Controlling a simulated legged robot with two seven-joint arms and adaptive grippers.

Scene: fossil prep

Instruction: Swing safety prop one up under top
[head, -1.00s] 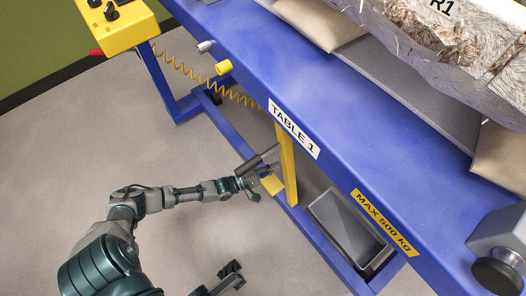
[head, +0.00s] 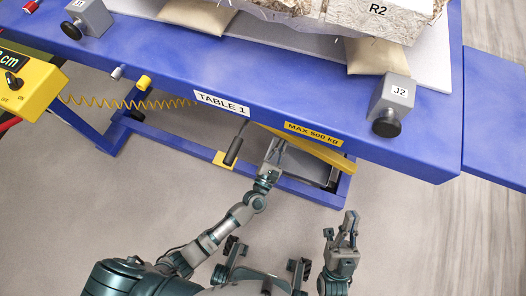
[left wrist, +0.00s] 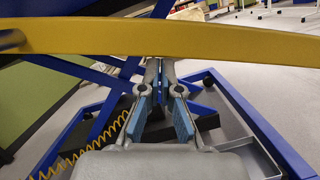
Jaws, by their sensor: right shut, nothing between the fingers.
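The safety prop is a yellow bar (head: 315,150) close under the front edge of the blue table top, sloping down to the right. In the left wrist view it crosses the upper picture as a yellow beam (left wrist: 220,42), in front of and above the fingers. My left gripper (head: 275,150) is just below the bar in the head view. Its fingers (left wrist: 160,100) show a gap with nothing held between the blue pads; whether they touch the bar is unclear. My right gripper (head: 350,222) is shut and empty, clear of the table, at lower right.
The blue table (head: 290,75) carries a fossil block (head: 350,18) on cushions and the grey unit J2 (head: 393,97). A dark handle (head: 236,150) hangs left of my left gripper. The base rail (head: 300,188) runs below. Floor in front is clear.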

